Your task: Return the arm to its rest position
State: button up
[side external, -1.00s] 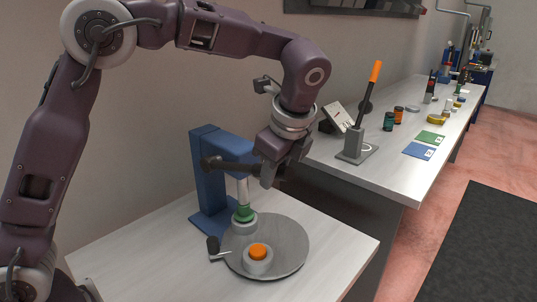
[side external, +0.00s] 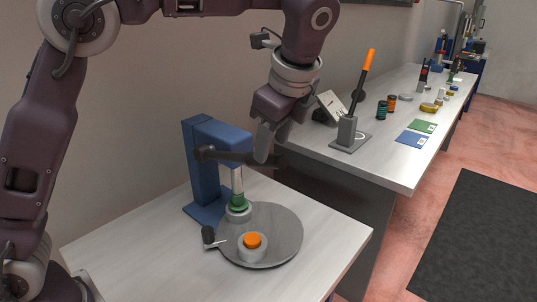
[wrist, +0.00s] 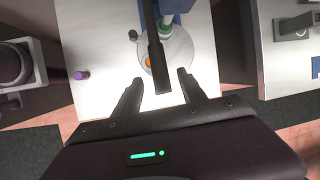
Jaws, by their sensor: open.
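My gripper (side external: 266,147) is open and empty. It hangs in the air above the white table (side external: 130,245), near the dark lever of the blue press (side external: 201,165). In the wrist view my gripper (wrist: 158,85) shows its two fingers apart, with the dark lever (wrist: 155,65) crossing the view between them. My arm is bent above the table at the left of the side view.
A grey round plate (side external: 283,235) holds an orange-topped piece (side external: 252,241) and a green-ringed piece (side external: 238,204) under the press. A bench (side external: 385,165) at right carries an orange-handled lever (side external: 368,62), jars and cards (side external: 412,138).

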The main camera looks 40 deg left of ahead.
jog(key=shift+s+d+r, duration=0.1)
jog(key=shift+d+r, duration=0.1)
jog(key=shift+r, duration=0.25)
